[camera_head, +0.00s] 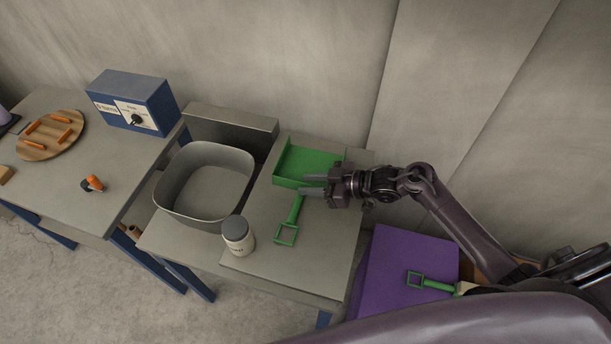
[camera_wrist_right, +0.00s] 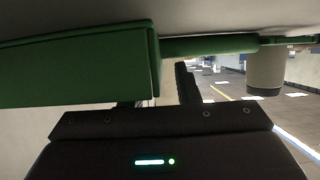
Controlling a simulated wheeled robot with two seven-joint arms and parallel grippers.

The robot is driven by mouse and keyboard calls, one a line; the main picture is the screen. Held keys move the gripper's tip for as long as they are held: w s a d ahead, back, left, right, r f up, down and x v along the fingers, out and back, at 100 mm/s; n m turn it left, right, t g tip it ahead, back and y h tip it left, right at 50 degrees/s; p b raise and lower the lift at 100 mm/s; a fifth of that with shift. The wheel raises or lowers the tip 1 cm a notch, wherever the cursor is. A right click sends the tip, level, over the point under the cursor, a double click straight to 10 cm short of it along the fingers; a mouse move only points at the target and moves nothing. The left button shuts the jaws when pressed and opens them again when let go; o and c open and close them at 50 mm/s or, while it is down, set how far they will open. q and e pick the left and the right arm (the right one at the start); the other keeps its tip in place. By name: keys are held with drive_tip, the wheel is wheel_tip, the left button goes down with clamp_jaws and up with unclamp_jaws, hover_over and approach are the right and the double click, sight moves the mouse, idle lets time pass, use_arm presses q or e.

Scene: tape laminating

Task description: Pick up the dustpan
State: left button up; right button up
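The green dustpan (camera_head: 312,158) lies on the grey table, with its tray toward the back and its handle (camera_head: 292,218) pointing to the front. In the right wrist view the dustpan's tray (camera_wrist_right: 80,65) fills the upper left, and its handle runs right from it. My right gripper (camera_head: 313,184) comes in from the right at the joint of tray and handle. Its two fingers are apart, and one finger (camera_wrist_right: 188,85) shows just beside the handle in the wrist view. The other finger is mostly hidden there. My left gripper is not in view.
A grey bin (camera_head: 205,180) and a lidded jar (camera_head: 238,236) stand left of the dustpan. A second green handle (camera_head: 430,281) lies over a purple surface (camera_head: 400,255) at the right. A blue box (camera_head: 133,101) and a round wooden board (camera_head: 50,136) are on the left table.

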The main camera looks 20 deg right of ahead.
clamp_jaws()
drive_tip(key=shift+r, duration=0.1)
idle(0.4)
